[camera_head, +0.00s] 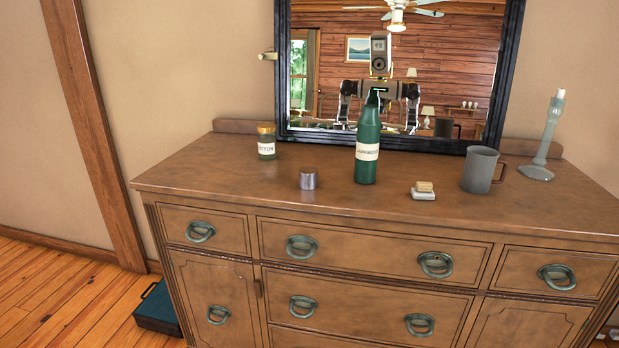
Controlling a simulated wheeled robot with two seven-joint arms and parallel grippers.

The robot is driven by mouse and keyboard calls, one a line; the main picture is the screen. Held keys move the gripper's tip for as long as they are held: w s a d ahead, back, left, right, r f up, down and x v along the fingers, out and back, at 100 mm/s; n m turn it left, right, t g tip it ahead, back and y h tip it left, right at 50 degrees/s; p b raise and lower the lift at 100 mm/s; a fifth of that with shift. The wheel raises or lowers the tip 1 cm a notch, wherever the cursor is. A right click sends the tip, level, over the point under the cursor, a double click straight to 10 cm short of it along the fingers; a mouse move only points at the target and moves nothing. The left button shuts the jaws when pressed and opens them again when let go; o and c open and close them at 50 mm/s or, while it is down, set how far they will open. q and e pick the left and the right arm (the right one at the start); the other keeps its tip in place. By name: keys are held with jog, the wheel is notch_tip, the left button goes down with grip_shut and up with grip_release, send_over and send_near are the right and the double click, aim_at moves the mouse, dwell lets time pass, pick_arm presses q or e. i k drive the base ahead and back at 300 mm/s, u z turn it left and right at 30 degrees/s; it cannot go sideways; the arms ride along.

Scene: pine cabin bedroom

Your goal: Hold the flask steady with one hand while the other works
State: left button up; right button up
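A green flask (367,145) with a white label stands upright on top of the wooden dresser (240,182), in front of the mirror. A small grey metal cup or cap (308,180) sits to its left and a little nearer the front edge. Neither of my grippers shows directly in the head view. My body and folded arms appear only as a small reflection in the mirror, too small to tell the grippers' state.
A labelled jar (266,141) stands back left. A soap dish with a bar (424,192), a grey mug (480,170) and a pale candlestick (547,138) stand to the right. The mirror (440,60) rises behind. A teal case (158,310) lies on the floor at left.

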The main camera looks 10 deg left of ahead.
aim_at(369, 129)
jog(key=u, duration=1.7)
jog(key=i, duration=1.1)
jog(key=z, duration=2.75)
